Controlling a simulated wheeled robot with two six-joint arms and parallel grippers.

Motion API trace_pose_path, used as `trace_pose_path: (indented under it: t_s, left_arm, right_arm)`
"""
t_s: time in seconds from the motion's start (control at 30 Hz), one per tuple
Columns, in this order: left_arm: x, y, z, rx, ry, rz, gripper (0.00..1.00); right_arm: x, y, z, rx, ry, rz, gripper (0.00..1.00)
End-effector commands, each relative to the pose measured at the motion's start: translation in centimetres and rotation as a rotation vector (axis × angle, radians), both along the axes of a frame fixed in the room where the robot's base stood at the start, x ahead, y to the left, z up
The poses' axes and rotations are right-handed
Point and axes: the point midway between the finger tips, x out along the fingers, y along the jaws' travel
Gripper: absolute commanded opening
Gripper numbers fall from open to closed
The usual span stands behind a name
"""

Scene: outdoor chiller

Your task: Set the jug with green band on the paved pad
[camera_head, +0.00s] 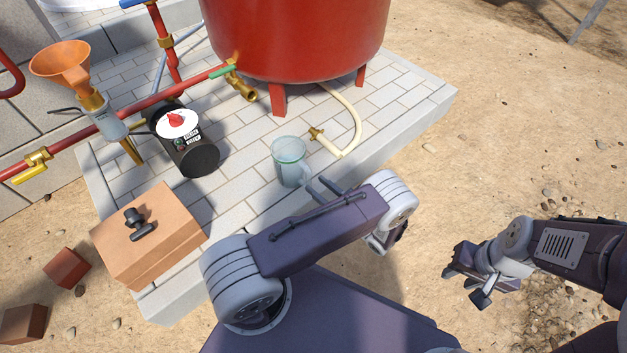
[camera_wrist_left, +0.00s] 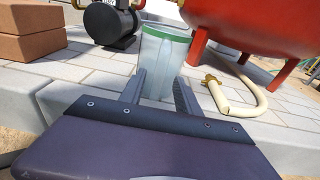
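The clear jug with the green band (camera_head: 290,160) stands upright on the paved pad (camera_head: 250,190), in front of the red tank. It also shows in the left wrist view (camera_wrist_left: 163,58), with the green band around its rim. My left gripper (camera_head: 324,185) is low at the near right side of the jug. In the left wrist view its two fingers (camera_wrist_left: 160,92) are spread and point at the lower body of the jug; contact is not clear. My right gripper (camera_head: 468,283) is over the sandy ground at the right, fingers apart and empty.
The red tank (camera_head: 295,35) stands behind the jug, with a cream hose (camera_head: 352,115) and brass nozzle to the jug's right. A black pump (camera_head: 190,145) and tan blocks (camera_head: 150,235) are at the left. An orange funnel (camera_head: 63,62) sits above red pipes.

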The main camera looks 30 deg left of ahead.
Motion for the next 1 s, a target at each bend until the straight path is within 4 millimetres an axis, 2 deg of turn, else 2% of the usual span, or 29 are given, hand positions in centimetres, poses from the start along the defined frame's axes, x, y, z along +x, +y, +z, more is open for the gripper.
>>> trace_pose_path:
  t_s: [0.03,0.2,0.33,0.47,0.63,0.77,0.9,1.0]
  left_arm:
    - [-0.4,-1.3,0.7,-0.001,-0.001,-0.007,0.39]
    - [-2.0,-5.3,0.9,-0.001,-0.001,-0.006,0.39]
    - [-2.8,-7.4,0.9,0.0,-0.001,-0.003,0.39]
    - [-3.2,-8.4,0.9,0.001,-0.001,-0.001,0.39]
    - [-3.3,-8.4,1.0,-0.016,0.0,0.019,0.39]
    - [-4.3,-6.3,2.6,-0.179,-0.006,0.199,0.39]
    - [-8.0,-3.9,5.5,-0.521,-0.088,0.56,0.39]
    - [-10.9,-3.7,7.7,-0.787,-0.224,0.828,0.39]
  right_arm:
    - [0.0,0.0,1.1,0.0,0.0,0.0,0.36]
    - [0.0,0.0,2.5,0.0,0.0,0.0,0.36]
    - [0.0,0.0,3.0,0.0,0.0,0.0,0.36]
    - [0.0,0.0,3.1,0.0,0.0,0.0,0.36]
    - [0.0,0.0,3.1,0.0,0.0,0.0,0.36]
    - [0.0,0.0,3.1,0.0,0.0,0.0,0.36]
    - [0.0,0.0,3.1,0.0,0.0,0.0,0.36]
    - [0.0,0.0,3.0,0.0,0.0,0.0,0.36]
